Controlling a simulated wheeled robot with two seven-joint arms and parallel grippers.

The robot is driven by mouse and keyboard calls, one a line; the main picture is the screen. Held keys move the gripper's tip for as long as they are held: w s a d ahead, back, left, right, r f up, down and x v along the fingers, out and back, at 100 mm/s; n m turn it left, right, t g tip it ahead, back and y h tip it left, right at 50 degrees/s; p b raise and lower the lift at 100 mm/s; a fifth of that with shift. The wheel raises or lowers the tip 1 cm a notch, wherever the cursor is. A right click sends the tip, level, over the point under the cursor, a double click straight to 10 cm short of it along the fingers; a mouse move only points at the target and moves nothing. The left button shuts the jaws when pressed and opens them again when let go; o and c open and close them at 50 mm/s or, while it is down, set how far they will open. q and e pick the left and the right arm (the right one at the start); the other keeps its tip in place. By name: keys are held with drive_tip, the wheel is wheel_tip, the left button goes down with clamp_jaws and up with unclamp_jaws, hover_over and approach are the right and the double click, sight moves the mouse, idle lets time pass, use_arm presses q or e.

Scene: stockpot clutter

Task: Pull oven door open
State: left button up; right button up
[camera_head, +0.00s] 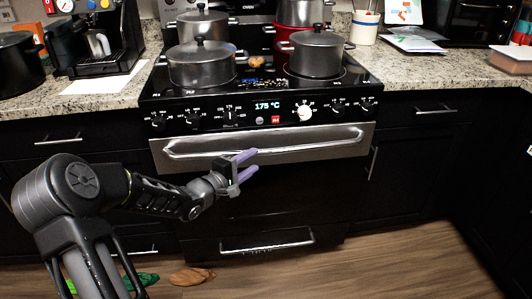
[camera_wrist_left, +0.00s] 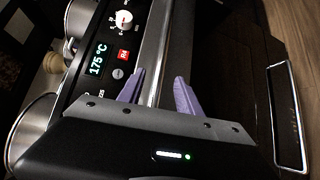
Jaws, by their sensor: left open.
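The oven door (camera_head: 300,190) is dark and shut, with a long silver handle (camera_head: 310,138) across its top. The handle also shows in the wrist view (camera_wrist_left: 157,45), running lengthwise between the two purple fingers. My left gripper (camera_head: 250,163) is open, just below and in front of the handle's left-middle part in the head view. In the wrist view its fingertips (camera_wrist_left: 161,76) are apart with the silver bar lined up between them. I cannot tell whether they touch it. My right gripper is not in view.
Several pots, one of them a grey pot (camera_head: 201,65), stand on the stovetop above. A lower drawer handle (camera_head: 267,241) sits below the door. Green and brown items (camera_head: 192,276) lie on the wooden floor at lower left. The floor (camera_head: 400,265) to the right is clear.

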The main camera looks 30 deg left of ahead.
sight(263, 154)
use_arm(q)
drive_tip(key=w, duration=0.2)
drive_tip(key=w+b, duration=0.1)
drive_tip(key=w, duration=0.1)
drive_tip(key=w+d+f, duration=0.1)
drive_tip(key=w, duration=0.1)
drive_tip(key=shift+w+b, duration=0.35)
drive_tip(key=shift+b, duration=0.05)
drive_tip(key=shift+w, duration=0.5)
clamp_jaws()
idle(0.8)
